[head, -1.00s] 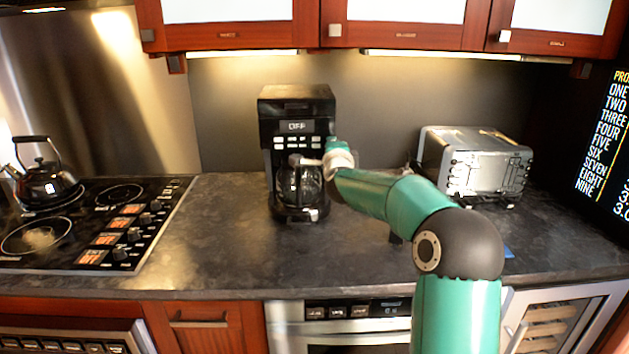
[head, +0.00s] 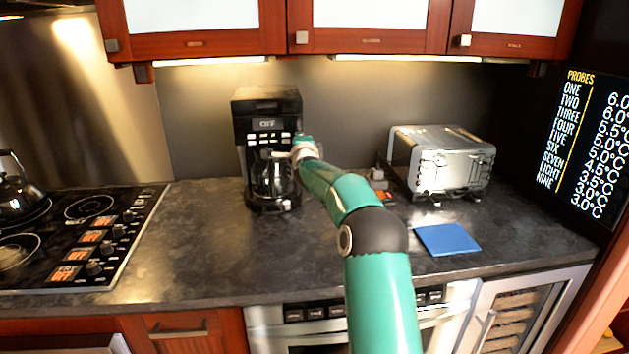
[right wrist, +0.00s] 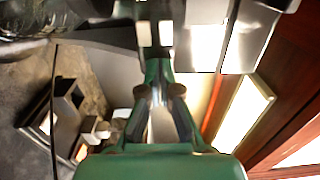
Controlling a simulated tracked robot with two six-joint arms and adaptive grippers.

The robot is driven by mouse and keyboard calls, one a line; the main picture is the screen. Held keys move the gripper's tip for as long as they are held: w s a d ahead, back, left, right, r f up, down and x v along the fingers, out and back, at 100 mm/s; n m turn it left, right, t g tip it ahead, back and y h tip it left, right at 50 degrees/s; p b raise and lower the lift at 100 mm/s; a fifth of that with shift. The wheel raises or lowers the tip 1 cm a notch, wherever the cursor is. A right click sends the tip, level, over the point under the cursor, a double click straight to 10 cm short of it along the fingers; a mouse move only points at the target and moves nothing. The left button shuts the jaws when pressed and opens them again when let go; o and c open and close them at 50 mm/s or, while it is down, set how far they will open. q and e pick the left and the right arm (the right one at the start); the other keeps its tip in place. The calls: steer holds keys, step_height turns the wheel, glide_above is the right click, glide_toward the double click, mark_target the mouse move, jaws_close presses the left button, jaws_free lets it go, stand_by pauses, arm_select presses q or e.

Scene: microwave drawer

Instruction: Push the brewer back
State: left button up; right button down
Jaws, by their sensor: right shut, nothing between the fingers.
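The brewer (head: 267,115) is a black coffee maker with a lit display and a row of light buttons. It stands upright on the dark counter, left of centre, close to the back wall in the head view. Its glass carafe (head: 268,180) sits in the lower bay. My right gripper (head: 281,154) is at the brewer's front, by the top of the carafe, at the right side. The tips partly overlap the brewer, and I cannot tell whether they touch it. In the right wrist view the right gripper (right wrist: 154,33) is shut and empty. My left gripper is not in view.
A silver toaster oven (head: 440,162) stands right of the brewer, with a blue square mat (head: 447,239) in front. A stovetop (head: 88,232) and kettle (head: 16,188) are at the left. Wall cabinets (head: 370,30) hang above. The counter (head: 205,245) between stove and arm is clear.

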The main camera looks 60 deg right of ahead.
steer(key=shift+r, duration=0.25)
steer(key=b+v, duration=0.6)
steer(key=v, duration=0.8)
steer(key=shift+f, duration=0.25)
steer(key=shift+s, duration=0.1)
